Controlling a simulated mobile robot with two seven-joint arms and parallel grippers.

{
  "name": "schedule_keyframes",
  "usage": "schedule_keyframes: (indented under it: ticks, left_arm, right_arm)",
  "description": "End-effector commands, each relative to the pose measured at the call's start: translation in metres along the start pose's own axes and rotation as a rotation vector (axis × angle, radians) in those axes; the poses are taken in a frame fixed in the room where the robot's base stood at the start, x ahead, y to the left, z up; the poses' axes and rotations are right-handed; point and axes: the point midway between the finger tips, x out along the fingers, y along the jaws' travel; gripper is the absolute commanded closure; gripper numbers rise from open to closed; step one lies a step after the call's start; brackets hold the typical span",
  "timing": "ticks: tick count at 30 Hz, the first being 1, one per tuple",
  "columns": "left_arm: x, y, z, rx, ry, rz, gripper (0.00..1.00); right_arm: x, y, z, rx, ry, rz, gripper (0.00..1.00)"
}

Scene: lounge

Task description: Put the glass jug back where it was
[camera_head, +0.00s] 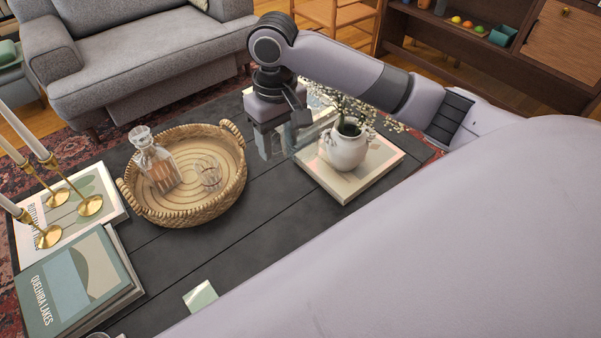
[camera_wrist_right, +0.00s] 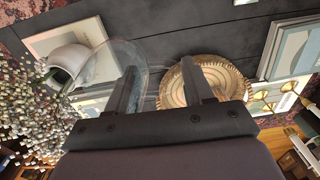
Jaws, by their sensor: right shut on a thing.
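My right gripper (camera_head: 276,146) hangs over the dark table between the wicker tray (camera_head: 128,199) and the white vase (camera_head: 346,150). It is shut on the clear glass jug (camera_head: 305,136), which shows faintly beside the fingers, in front of the vase. In the right wrist view, the jug's round, see-through outline (camera_wrist_right: 140,52) lies by the left finger of the gripper (camera_wrist_right: 158,68). The exact grip point is hard to make out. Whether the jug touches the table or book cannot be told. My left gripper is not in view.
The tray holds a stoppered decanter (camera_head: 154,163) and a glass tumbler (camera_head: 210,175). The flower vase stands on a pale book (camera_head: 375,172). Brass candlesticks (camera_head: 90,205) and books (camera_head: 75,285) fill the left side. Bare tabletop (camera_head: 235,235) lies in front of the tray.

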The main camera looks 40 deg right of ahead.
Motion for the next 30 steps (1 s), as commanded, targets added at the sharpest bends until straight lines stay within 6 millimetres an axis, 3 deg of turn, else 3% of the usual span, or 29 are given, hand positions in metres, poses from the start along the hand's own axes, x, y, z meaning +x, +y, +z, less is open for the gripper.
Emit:
schedule_keyframes:
  ticks: [1,3,12,20,30]
  left_arm:
    - [0.011,0.0,0.015,0.0,-0.001,0.001,0.0]
    - [0.018,0.0,0.023,-0.001,-0.006,0.003,0.0]
    - [0.036,0.0,0.042,-0.003,0.002,0.009,0.0]
    - [0.042,0.001,0.049,-0.001,-0.003,0.013,0.0]
    - [0.051,0.016,0.038,0.024,0.053,0.045,0.0]
  right_arm:
    - [0.019,0.002,-0.002,-0.002,0.001,-0.001,1.0]
    - [0.032,0.004,-0.005,-0.008,0.0,-0.002,1.0]
    - [0.07,0.011,-0.012,-0.027,-0.005,-0.001,1.0]
    - [0.088,0.014,-0.013,-0.031,-0.01,0.001,1.0]
    - [0.165,0.015,-0.011,-0.03,-0.011,0.001,1.0]
